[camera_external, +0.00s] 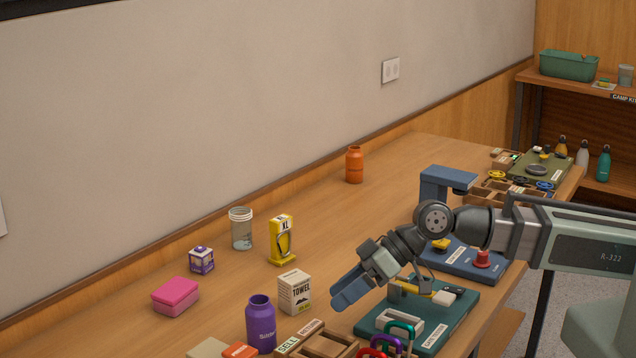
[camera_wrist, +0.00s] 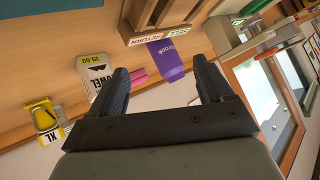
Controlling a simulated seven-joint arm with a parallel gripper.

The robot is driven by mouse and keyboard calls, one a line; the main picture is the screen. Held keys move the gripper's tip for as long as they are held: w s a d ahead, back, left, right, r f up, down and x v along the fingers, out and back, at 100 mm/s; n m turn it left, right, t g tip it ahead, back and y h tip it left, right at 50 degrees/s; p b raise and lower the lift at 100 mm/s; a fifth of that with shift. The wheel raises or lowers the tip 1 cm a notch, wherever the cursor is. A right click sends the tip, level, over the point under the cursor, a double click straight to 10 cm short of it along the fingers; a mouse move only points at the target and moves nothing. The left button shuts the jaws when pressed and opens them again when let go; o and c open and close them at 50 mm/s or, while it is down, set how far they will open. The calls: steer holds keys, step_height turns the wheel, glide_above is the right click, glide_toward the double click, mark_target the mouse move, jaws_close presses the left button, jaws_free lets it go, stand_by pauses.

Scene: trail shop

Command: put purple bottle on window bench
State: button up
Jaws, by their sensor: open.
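The purple bottle (camera_external: 260,326) stands upright on the wooden table at the front, beside the towel box and a wooden sorting tray. In the wrist view the purple bottle (camera_wrist: 168,62) shows beyond and between my fingers, partly cut off by the tray. My gripper (camera_external: 350,293) is open and empty, above the table to the right of the bottle and apart from it. Its two dark fingers (camera_wrist: 160,75) are spread in the wrist view. A window shows at the right of the wrist view, but I cannot tell which surface is the window bench.
The towel box (camera_external: 294,292), yellow XL pack (camera_external: 282,240), clear jar (camera_external: 241,229) and pink box (camera_external: 175,297) stand left of my gripper. A green board (camera_external: 455,322) with carabiners lies below and right. An orange bottle (camera_external: 354,165) stands farther back. The table's middle is clear.

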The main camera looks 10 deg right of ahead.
step_height(320, 180, up, 4)
steer(key=a+n+y, duration=0.2)
steer(key=n+y, duration=0.1)
glide_toward(266, 291)
steer(key=shift+n+t, duration=0.4)
steer(key=x, duration=0.5)
steer(key=shift+w+f, duration=0.1)
steer(key=shift+f, duration=0.05)
steer(key=shift+s+x, duration=0.15)
steer(key=shift+x, duration=1.25)
steer(key=shift+s+x, duration=0.15)
steer(key=shift+x, duration=1.2)
jaws_close()
